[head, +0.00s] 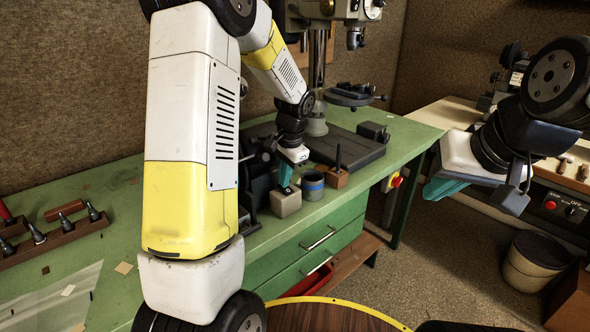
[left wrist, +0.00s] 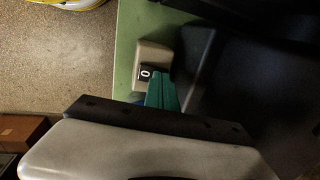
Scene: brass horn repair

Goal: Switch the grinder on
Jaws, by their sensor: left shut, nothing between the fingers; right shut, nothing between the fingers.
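The grinder (head: 257,178) is a dark machine on the green bench, largely hidden behind my left arm. Its beige switch box (head: 286,204) stands at the bench's front edge. In the left wrist view the switch box (left wrist: 152,54) shows a black switch face marked 0 (left wrist: 146,73). My left gripper (head: 286,182), with teal fingers, is shut and empty, pointing down right above the box. Its fingers (left wrist: 163,94) cover part of the switch area; I cannot tell whether they touch it. My right gripper (head: 441,189) is shut and empty, off the bench to the right.
A blue-grey cup (head: 312,186) and a wooden block (head: 335,177) stand just right of the switch box. A drill press (head: 318,60) stands behind. A tool rack (head: 50,236) lies at the left. A second bench with a red button (head: 549,205) is at the right.

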